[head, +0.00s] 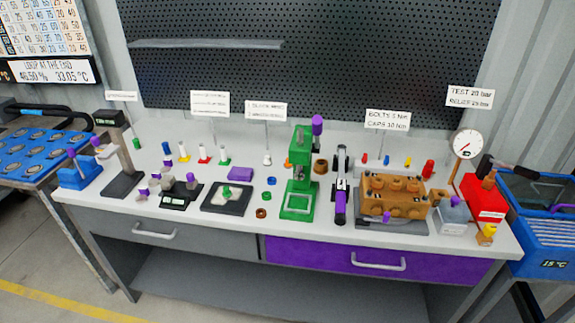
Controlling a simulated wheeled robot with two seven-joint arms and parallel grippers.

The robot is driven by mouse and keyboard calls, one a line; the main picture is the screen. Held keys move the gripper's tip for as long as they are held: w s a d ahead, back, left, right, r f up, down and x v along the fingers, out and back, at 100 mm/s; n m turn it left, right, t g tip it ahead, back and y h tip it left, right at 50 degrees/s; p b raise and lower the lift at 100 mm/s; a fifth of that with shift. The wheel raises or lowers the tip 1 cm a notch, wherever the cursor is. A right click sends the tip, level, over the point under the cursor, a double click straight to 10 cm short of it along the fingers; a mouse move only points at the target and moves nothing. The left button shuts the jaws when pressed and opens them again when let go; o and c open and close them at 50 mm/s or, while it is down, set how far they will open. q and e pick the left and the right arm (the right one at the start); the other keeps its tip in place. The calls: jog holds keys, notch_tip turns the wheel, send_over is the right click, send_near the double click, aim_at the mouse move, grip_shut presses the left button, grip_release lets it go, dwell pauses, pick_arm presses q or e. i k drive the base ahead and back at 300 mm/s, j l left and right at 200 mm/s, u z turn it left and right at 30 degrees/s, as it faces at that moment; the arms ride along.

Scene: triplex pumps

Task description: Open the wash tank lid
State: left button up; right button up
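A blue tank (552,248) with a "15 °C" display stands at the right edge of the view, just past the bench's right end, and looks like the wash tank. Its top is framed in blue, with a dark panel or opening (535,188). A small purple piece (562,207) shows at the top's right side. The tank is cut off by the picture's edge, and I cannot tell clearly how its lid sits. Neither of my grippers is in view.
The bench (120,205) carries a green press (299,180), a brass pump block (392,197), a red unit (483,198) with a gauge (466,144), and several small parts. A purple drawer (340,256) is shut. A blue tray table (35,150) stands left. Floor shows at lower left.

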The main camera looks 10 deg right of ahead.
aim_at(553, 214)
jog(key=z, duration=1.7)
jog(key=i+j+z, duration=0.2)
jog(key=i, duration=0.4)
jog(key=i+j+z, duration=0.2)
jog(key=i+j, duration=0.25)
jog(key=i, duration=0.1)
